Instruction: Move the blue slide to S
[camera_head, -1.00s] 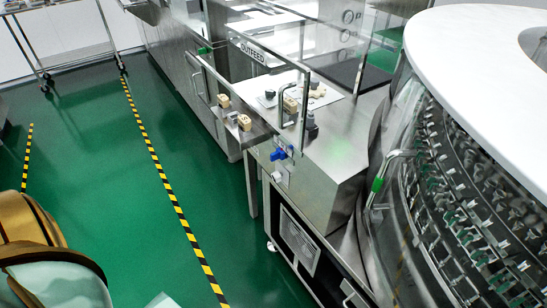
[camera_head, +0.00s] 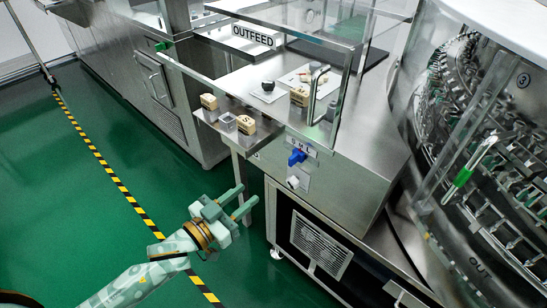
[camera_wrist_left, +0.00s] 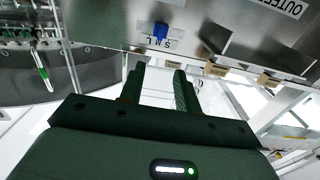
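The blue slide (camera_head: 296,157) sits on the front face of the steel outfeed cabinet, just under a small label plate (camera_head: 301,146) with the letters S M L. In the left wrist view the blue slide (camera_wrist_left: 160,31) is above the letters, near the top centre; its exact setting is hard to tell. My left gripper (camera_head: 241,201) is open and empty, in front of the cabinet, to the left of and below the slide and apart from it. Its two fingers also show spread in the left wrist view (camera_wrist_left: 158,85). My right gripper is in neither view.
A steel shelf (camera_head: 213,117) with wooden blocks (camera_head: 245,125) juts out above and left of the slide. A white knob (camera_head: 293,181) is below the slide. The round washer (camera_head: 480,170) stands at right. Green floor (camera_head: 90,210) is open at left.

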